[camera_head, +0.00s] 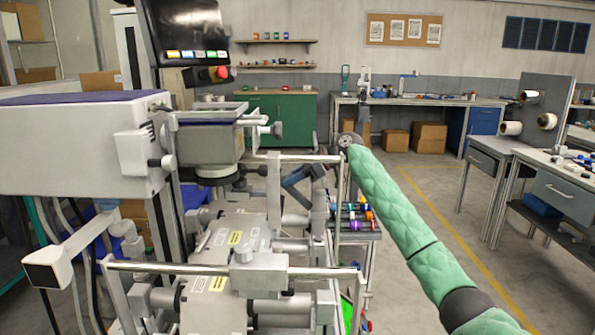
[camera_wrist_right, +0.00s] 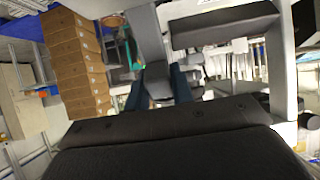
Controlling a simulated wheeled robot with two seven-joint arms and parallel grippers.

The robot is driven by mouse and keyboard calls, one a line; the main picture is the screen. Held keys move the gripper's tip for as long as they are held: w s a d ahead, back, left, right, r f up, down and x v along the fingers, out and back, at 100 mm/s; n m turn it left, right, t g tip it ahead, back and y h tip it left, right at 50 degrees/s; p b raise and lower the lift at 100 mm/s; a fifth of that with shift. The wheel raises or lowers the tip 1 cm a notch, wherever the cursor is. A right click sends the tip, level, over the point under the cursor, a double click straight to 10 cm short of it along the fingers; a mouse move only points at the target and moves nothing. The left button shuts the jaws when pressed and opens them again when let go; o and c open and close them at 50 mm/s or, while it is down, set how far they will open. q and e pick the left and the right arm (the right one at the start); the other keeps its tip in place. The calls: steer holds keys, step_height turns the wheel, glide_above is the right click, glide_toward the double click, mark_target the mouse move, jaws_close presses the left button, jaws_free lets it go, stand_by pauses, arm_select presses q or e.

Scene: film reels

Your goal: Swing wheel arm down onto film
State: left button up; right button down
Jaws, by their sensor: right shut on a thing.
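The large grey film machine (camera_head: 90,145) fills the left and middle of the head view. My right arm reaches in from the lower right, and my right gripper (camera_head: 290,180) is at the machine's right side, below the grey head block. In the right wrist view, the blue fingers of my right gripper (camera_wrist_right: 156,92) are shut on a grey bar (camera_wrist_right: 148,40), which seems to be the wheel arm. The wheel and the gripped spot are mostly hidden in the head view. I cannot make out the film. My left gripper is out of view.
A metal rail (camera_head: 225,268) crosses the machine's front. A small rack with coloured items (camera_head: 355,218) stands at its right. A green cabinet (camera_head: 283,117) and a workbench (camera_head: 420,100) stand at the back. Bare floor lies to the right, before a side table (camera_head: 497,150).

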steer(key=shift+a+h+p, duration=0.3)
steer(key=shift+h, duration=0.1)
steer(key=shift+a+f, duration=0.15)
steer(key=shift+f, duration=0.05)
steer(key=c, duration=1.2)
jaws_free()
steer(key=v, duration=0.7)
steer(key=shift+d+r, duration=0.25)
